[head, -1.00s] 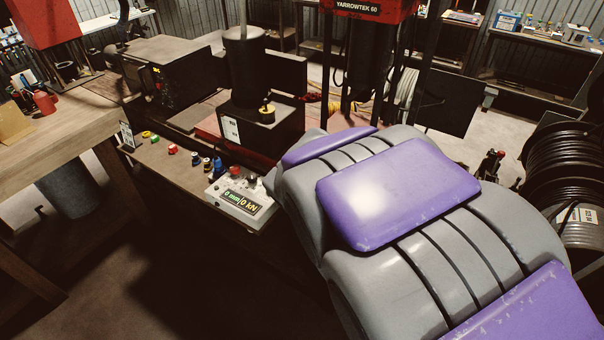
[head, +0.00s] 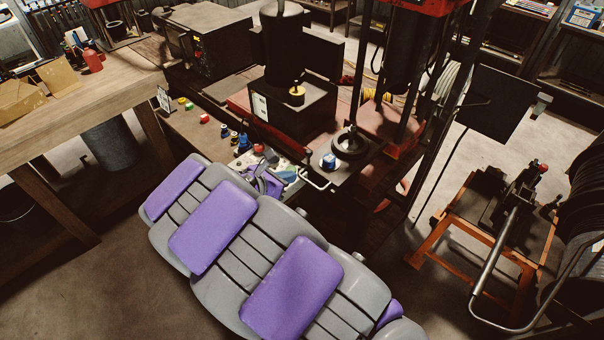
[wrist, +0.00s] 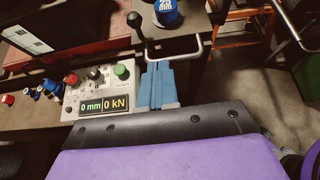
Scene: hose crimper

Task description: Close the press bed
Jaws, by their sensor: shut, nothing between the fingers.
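The press bed (head: 352,176) is a dark plate sticking out at the front of the press, with a blue die (head: 328,162) and a dark ring (head: 350,146) on it. A pale metal bar handle (head: 314,183) runs along its front edge. In the wrist view the bed (wrist: 196,24) is at the top, with the handle (wrist: 193,55) below the blue "mm" die (wrist: 166,12). My gripper (wrist: 157,66) has its blue fingers shut and empty, at the handle's left part. Contact cannot be told. In the head view my gripper (head: 287,172) is just left of the handle.
A control box (wrist: 88,92) reading 0 mm and 0 kN, with red, black and green knobs, sits close left of my fingers. Several small coloured dies (head: 205,118) line the bench edge. An orange stand (head: 450,215) with a long lever is at the right. Floor is open in front.

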